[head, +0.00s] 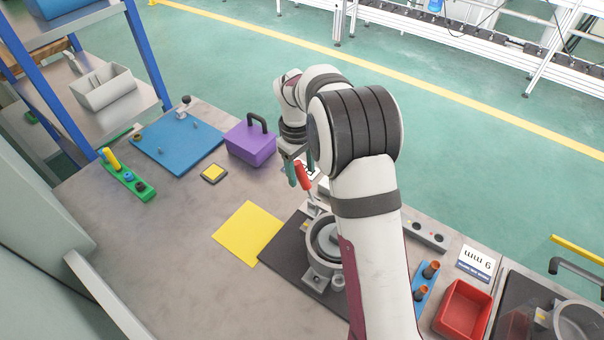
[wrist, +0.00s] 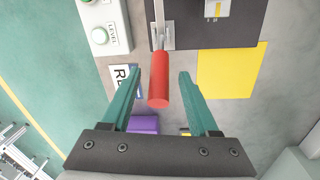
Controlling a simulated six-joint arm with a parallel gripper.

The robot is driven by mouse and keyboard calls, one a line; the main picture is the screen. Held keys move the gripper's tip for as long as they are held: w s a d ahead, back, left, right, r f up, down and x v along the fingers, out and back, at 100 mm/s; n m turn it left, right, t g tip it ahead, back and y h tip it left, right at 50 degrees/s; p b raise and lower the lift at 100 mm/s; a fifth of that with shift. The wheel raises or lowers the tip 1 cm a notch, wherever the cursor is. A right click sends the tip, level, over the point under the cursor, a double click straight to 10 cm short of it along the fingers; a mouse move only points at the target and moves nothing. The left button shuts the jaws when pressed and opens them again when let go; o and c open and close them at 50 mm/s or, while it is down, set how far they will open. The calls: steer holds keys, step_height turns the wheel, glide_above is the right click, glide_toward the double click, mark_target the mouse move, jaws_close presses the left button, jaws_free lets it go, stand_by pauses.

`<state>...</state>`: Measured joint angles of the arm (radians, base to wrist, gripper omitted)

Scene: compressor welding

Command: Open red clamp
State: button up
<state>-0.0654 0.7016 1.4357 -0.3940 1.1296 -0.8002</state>
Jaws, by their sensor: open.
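The red clamp handle (head: 302,174) stands tilted above the dark fixture plate (head: 277,258), on a thin metal lever. In the wrist view the red handle (wrist: 158,80) lies between my two green fingers, with a gap on each side. My gripper (wrist: 155,84) is open and empty. In the head view my gripper (head: 296,172) is at the handle's top, partly hidden by my arm. A grey round compressor part (head: 322,243) sits on the plate beside the clamp. The clamp's base is partly hidden in the head view.
A purple box (head: 250,143) with a black handle stands behind and left of my gripper. A yellow sheet (head: 249,232) lies left of the plate. A control box (head: 427,236), blue holder (head: 426,281) and red bin (head: 463,309) are at right. The table's left front is clear.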

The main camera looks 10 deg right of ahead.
steer(key=shift+w+d+f, duration=0.1)
steer(key=shift+f, duration=0.95)
jaws_close()
stand_by(0.6)
